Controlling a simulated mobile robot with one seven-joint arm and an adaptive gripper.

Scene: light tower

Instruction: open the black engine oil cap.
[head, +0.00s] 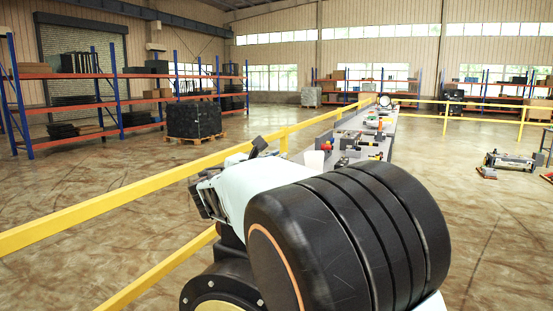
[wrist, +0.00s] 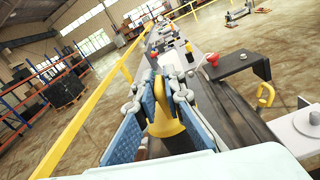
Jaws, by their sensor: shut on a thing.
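In the wrist view, my gripper (wrist: 158,108) has its blue-padded fingers on both sides of a yellow part (wrist: 162,122) with a loop-like upper end. The fingers are closed on it. It stands over the dark bench (wrist: 209,72). I cannot make out a black engine oil cap for certain; a small dark-topped yellow piece (wrist: 189,52) stands farther along the bench, apart from my gripper. In the head view, my gripper (head: 207,196) shows only in part at the left of my arm, and what it holds is hidden.
Right of the fingers are a red knob (wrist: 212,60), a black bracket (wrist: 245,63), a yellow ring handle (wrist: 265,95) and a grey plate with a round fitting (wrist: 308,123). A yellow rail (wrist: 88,108) runs along the left.

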